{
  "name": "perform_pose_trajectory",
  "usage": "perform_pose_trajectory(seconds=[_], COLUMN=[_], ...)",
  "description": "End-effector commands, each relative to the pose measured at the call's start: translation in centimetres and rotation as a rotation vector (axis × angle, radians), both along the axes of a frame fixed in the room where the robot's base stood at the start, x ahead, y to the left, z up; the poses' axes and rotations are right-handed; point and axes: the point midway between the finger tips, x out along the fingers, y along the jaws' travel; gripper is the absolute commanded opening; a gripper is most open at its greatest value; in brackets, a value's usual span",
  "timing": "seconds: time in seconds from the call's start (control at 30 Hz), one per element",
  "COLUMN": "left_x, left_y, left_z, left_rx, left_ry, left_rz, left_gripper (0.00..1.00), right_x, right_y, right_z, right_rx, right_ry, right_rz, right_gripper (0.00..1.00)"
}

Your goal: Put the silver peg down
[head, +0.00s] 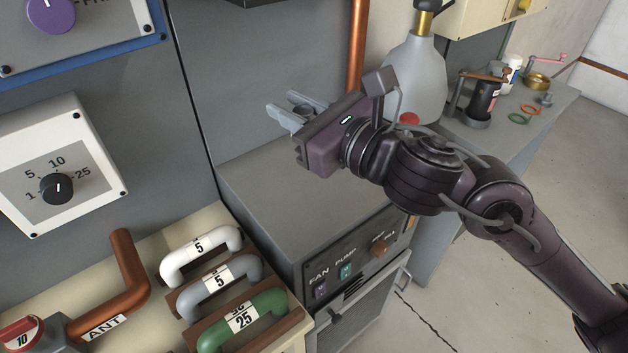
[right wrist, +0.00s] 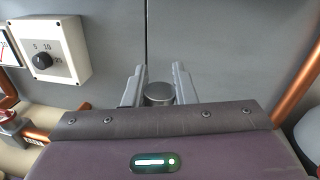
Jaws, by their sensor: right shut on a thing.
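The silver peg (right wrist: 159,94) is between the two fingers of my right gripper (right wrist: 160,85), and its round top shows in the right wrist view. In the head view the right gripper (head: 296,113) is above the grey cabinet top (head: 270,180), close to the grey rack panel behind. The peg (head: 302,110) is mostly hidden there by the fingers and the gripper body. I cannot tell how far its lower end is from the cabinet top. My left gripper is not in view.
Handles in white, grey and green (head: 240,318) stand at lower left beside a copper pipe (head: 127,275). A dial box (head: 60,165) is on the left panel. A grey bottle (head: 412,75) and a copper pipe (head: 356,45) stand behind my right arm. The cabinet top's front is clear.

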Motion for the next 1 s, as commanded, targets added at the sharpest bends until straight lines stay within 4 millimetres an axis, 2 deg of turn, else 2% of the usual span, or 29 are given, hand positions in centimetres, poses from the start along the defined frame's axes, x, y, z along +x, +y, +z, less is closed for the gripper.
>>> perform_pose_trajectory(seconds=[0.03,0.1,0.4,0.67,0.9,1.0], left_x=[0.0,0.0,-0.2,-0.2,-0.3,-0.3], left_y=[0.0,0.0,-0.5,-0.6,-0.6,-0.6], left_z=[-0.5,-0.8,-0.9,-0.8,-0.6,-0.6], left_rx=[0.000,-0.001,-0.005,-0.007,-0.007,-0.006], left_ry=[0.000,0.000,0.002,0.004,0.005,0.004], left_rz=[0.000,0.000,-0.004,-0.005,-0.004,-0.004], left_gripper=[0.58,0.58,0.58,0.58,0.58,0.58], right_x=[0.0,-0.1,0.0,0.0,0.0,0.0], right_y=[0.0,0.0,0.0,0.0,0.0,0.0], right_z=[-2.0,-4.0,-11.2,-13.8,-17.1,-17.5], right_rx=[-0.001,0.000,0.001,-0.001,0.001,0.001], right_ry=[0.012,0.013,0.008,0.002,0.002,-0.001], right_rz=[0.000,0.001,0.000,0.001,0.000,0.001], right_gripper=[0.02,0.02,0.02,0.02,0.02,0.02])
